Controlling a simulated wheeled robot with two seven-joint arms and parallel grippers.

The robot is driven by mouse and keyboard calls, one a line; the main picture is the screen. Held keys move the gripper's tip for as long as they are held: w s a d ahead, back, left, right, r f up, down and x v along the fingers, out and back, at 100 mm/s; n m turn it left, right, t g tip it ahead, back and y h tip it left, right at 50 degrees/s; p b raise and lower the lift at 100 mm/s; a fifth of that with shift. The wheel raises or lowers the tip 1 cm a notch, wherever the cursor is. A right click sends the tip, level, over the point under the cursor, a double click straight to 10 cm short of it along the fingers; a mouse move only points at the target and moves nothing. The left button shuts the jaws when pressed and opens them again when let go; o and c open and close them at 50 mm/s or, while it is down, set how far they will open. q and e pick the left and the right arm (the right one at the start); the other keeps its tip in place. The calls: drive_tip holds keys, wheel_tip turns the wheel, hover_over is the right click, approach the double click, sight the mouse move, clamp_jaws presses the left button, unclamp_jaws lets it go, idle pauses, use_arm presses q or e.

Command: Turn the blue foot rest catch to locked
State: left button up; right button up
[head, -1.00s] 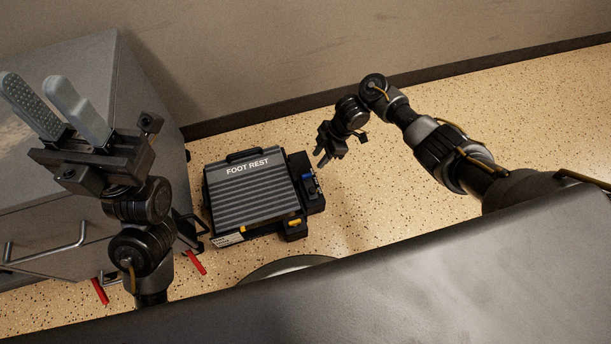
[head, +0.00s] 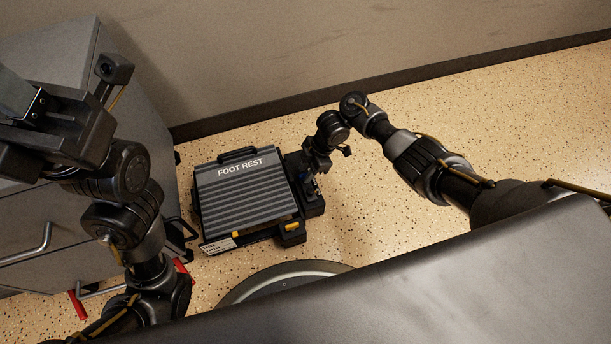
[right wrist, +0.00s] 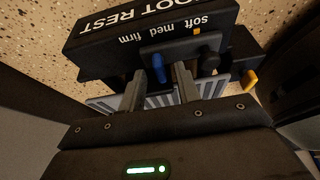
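The foot rest (head: 245,200) is a dark ribbed box with a label, on the floor in the head view. On the unit along its right side is the blue catch (right wrist: 158,68), mostly hidden by my right gripper in the head view. In the right wrist view my right gripper (right wrist: 160,78) has its two fingers apart, one on each side of the blue catch, with gaps visible. The words soft, med and firm show near a dark knob (right wrist: 209,62). My left gripper (head: 20,100) is at the left edge of the head view, partly cut off, over the cabinet; its fingers stood apart a second ago.
A grey drawer cabinet (head: 130,125) with bar handles stands left of the foot rest. A wall is behind it. A yellow part (head: 292,227) sticks out at the front right of the foot rest. A dark round base (head: 280,283) is nearer. The floor to the right is clear.

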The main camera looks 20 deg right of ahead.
drive_tip(key=shift+a+f, duration=0.15)
drive_tip(key=shift+f, duration=0.15)
drive_tip(key=shift+c, duration=0.4)
